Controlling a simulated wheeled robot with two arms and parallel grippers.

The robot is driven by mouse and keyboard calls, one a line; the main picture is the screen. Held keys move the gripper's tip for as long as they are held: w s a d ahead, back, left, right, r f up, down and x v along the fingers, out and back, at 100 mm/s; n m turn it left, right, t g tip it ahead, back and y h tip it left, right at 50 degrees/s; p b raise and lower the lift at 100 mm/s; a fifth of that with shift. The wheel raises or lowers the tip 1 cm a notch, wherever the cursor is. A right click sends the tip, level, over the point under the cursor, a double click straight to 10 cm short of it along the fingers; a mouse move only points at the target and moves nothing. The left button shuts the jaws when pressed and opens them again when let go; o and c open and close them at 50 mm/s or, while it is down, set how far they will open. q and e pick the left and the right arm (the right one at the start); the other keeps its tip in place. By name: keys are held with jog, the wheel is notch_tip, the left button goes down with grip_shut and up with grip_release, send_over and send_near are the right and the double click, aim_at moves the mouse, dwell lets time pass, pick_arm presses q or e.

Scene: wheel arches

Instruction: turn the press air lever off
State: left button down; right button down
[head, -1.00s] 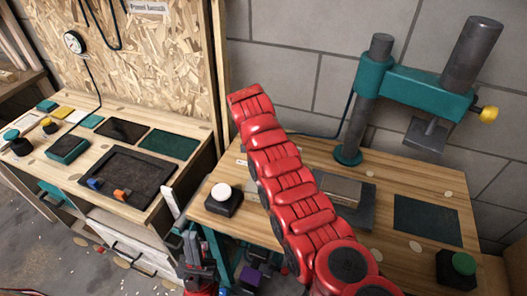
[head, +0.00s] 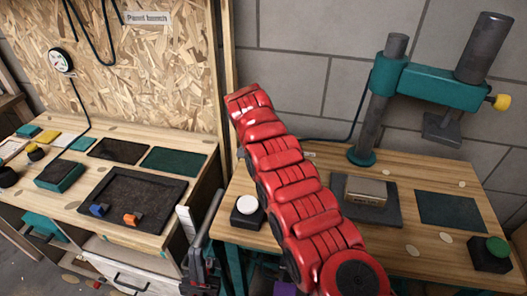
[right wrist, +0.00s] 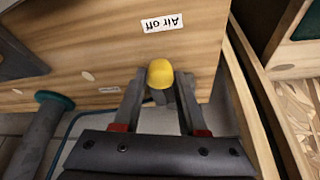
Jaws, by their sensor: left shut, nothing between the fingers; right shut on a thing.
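The air lever (right wrist: 161,74) shows its yellow knob in the right wrist view, at the edge of the wooden bench top, close to a label that reads "Air off" (right wrist: 163,22). My right gripper (right wrist: 160,84) is shut on the lever, one finger on each side just below the knob. In the head view my red right arm reaches over the press bench and hides the lever and that gripper. My left gripper (head: 212,212) is shut and empty, pointing up beside the left edge of the press bench.
The press bench (head: 436,180) carries a teal press (head: 432,85), a metal block (head: 366,190), a white button (head: 247,204) and a green button (head: 497,247). A second bench with a dark tray (head: 150,190) stands left. A narrow gap separates the benches.

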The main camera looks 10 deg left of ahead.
jog(key=shift+w+d, duration=0.1)
jog(key=shift+d, duration=0.05)
jog(key=shift+c, duration=2.2)
grip_release()
jog(key=shift+r, duration=0.1)
jog(key=shift+r, duration=0.25)
jog(key=b+v, duration=0.2)
jog(key=v, duration=1.4)
jog(key=shift+r, duration=0.35)
